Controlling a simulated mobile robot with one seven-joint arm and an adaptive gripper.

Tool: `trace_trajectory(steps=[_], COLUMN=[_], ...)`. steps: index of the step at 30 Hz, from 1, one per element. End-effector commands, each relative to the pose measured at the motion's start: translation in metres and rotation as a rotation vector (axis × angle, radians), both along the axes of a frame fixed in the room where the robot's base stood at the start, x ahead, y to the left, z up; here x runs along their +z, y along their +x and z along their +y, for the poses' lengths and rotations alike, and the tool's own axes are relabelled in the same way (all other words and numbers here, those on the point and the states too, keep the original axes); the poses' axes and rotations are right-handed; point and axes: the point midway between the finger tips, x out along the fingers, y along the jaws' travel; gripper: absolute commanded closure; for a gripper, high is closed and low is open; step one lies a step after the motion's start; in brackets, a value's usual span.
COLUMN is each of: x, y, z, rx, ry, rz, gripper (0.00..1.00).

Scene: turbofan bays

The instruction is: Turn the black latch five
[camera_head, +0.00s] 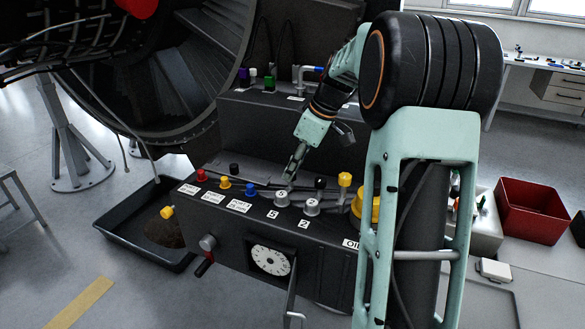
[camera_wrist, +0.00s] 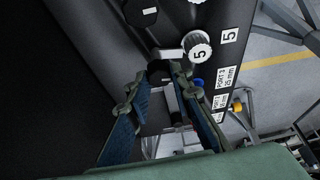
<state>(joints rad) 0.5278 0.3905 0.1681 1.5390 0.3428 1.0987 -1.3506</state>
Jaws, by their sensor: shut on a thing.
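The black latch (camera_wrist: 160,72) beside the white knob marked 5 sits between my fingertips in the wrist view. My gripper (camera_head: 289,182) reaches down to the bench top just behind that white knob (camera_head: 282,198) in the head view. The knob also shows in the wrist view (camera_wrist: 198,48), close to the latch and with a label 5 next to it. My gripper (camera_wrist: 161,74) is shut on the black latch. The fingers hide the latch in the head view, and its turn angle cannot be told.
Red (camera_head: 201,175), yellow (camera_head: 225,183) and blue (camera_head: 249,190) caps stand left of the knob. A second white knob (camera_head: 312,206) and another black knob (camera_head: 320,183) stand to its right. A dial (camera_head: 271,260) is on the front face. A black tray (camera_head: 125,238) lies on the floor.

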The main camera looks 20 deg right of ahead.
Motion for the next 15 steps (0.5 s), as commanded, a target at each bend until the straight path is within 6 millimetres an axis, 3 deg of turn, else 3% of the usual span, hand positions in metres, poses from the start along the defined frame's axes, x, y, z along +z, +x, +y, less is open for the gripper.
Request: trace_trajectory(steps=[15], x=[0.0004], y=[0.0011], z=[-0.0015], rx=[0.212], ry=[-0.002], rz=[0.000], gripper=[1.00])
